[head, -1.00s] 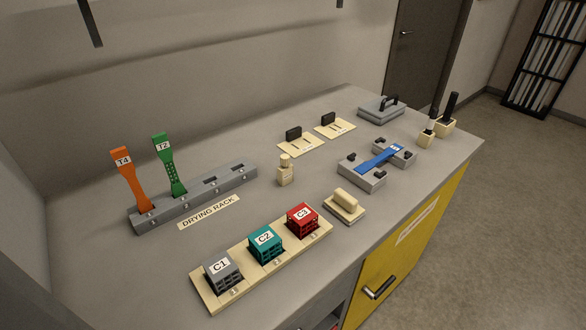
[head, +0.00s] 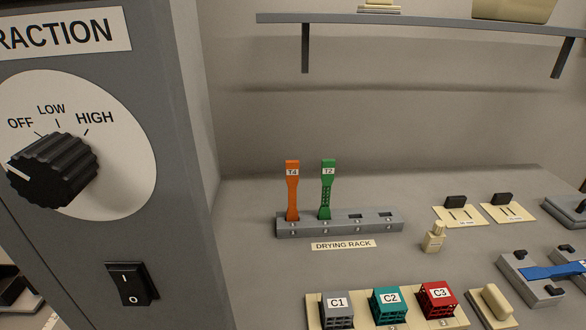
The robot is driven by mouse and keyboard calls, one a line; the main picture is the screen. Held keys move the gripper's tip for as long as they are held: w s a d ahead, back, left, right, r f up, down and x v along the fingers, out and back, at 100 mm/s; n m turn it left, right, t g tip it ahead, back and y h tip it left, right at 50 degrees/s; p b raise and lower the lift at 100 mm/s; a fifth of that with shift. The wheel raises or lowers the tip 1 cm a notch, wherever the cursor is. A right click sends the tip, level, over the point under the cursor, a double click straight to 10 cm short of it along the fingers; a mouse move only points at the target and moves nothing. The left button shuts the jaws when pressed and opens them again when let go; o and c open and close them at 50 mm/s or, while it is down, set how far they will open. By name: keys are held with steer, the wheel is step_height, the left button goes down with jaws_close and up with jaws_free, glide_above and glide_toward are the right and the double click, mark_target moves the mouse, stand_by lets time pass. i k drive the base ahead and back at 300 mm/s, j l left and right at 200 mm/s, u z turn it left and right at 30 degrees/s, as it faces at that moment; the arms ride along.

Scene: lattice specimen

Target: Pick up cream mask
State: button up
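I cannot make out a cream mask for certain in the head view. A cream rounded object (head: 512,9) sits on the wall shelf at the upper right, its top cut off by the frame edge. A smaller cream object (head: 378,6) sits on the same shelf to its left, also cut off. I cannot tell whether either is the mask. My gripper is not in view.
The wall shelf (head: 430,25) hangs above the grey bench. A drying rack (head: 340,224) holds an orange and a green specimen. Lattice cubes, a cream bottle (head: 435,238) and a cream block (head: 492,303) stand on the bench. A grey extraction panel (head: 190,180) fills the left.

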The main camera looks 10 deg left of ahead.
mark_target(433, 240)
steer(key=u, duration=1.45)
steer(key=z, duration=1.5)
steer(key=i+l+u, duration=0.35)
steer(key=l+u, duration=0.15)
steer(key=i, duration=0.5)
